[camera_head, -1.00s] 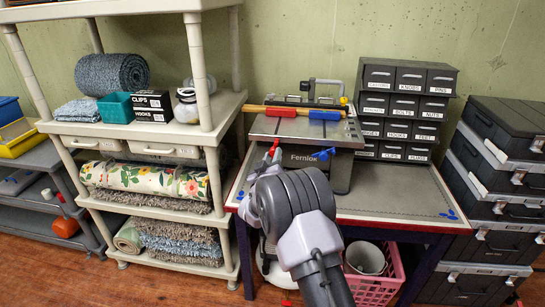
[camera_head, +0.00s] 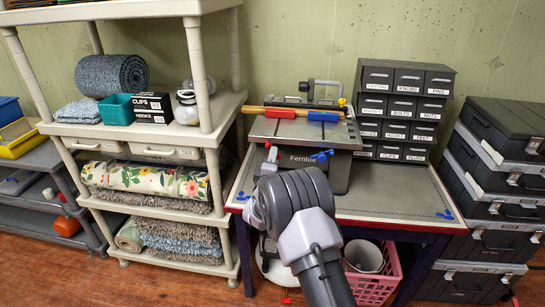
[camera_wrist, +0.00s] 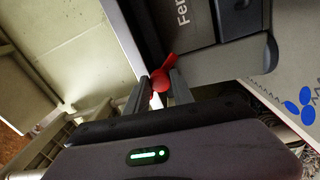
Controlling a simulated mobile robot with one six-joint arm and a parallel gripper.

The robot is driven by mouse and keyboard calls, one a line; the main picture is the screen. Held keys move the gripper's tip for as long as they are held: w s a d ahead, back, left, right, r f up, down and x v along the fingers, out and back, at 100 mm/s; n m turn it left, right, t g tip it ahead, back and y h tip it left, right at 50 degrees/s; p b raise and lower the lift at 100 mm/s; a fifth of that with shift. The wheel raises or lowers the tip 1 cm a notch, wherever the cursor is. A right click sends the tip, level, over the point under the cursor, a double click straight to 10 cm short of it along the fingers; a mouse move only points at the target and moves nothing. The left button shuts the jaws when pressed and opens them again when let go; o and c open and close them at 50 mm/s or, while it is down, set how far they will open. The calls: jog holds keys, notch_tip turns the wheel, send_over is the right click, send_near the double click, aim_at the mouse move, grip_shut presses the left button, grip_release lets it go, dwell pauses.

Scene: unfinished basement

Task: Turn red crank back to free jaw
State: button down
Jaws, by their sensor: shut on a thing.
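The red crank (camera_wrist: 161,82) sits on the front of the grey Fernlox bench machine (camera_head: 305,160). In the wrist view my gripper (camera_wrist: 158,88) is shut on the crank's round red end, between the two fingertips. In the head view a little red shows by the gripper tip (camera_head: 271,156), left of the machine's label, and my arm hides most of the gripper. A red jaw block (camera_head: 280,112) and a blue jaw block (camera_head: 323,116) lie along a wooden strip on the machine top. A blue crank (camera_head: 321,155) is on the front, right of the label.
The machine stands on a workbench (camera_head: 390,190) with a bare grey top to its right. Labelled drawers (camera_head: 405,105) stand behind right. A beige shelf unit (camera_head: 205,140) is close on the left. A pink basket (camera_head: 375,285) is below.

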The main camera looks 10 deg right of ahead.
jog(key=shift+n, duration=0.7)
jog(key=shift+n, duration=0.3)
jog(key=c, duration=1.1)
grip_release()
jog(key=p+v, duration=0.3)
jog(key=v, duration=1.4)
jog(key=shift+s+p, duration=0.3)
jog(key=shift+p, duration=0.1)
jog(key=shift+d, duration=0.1)
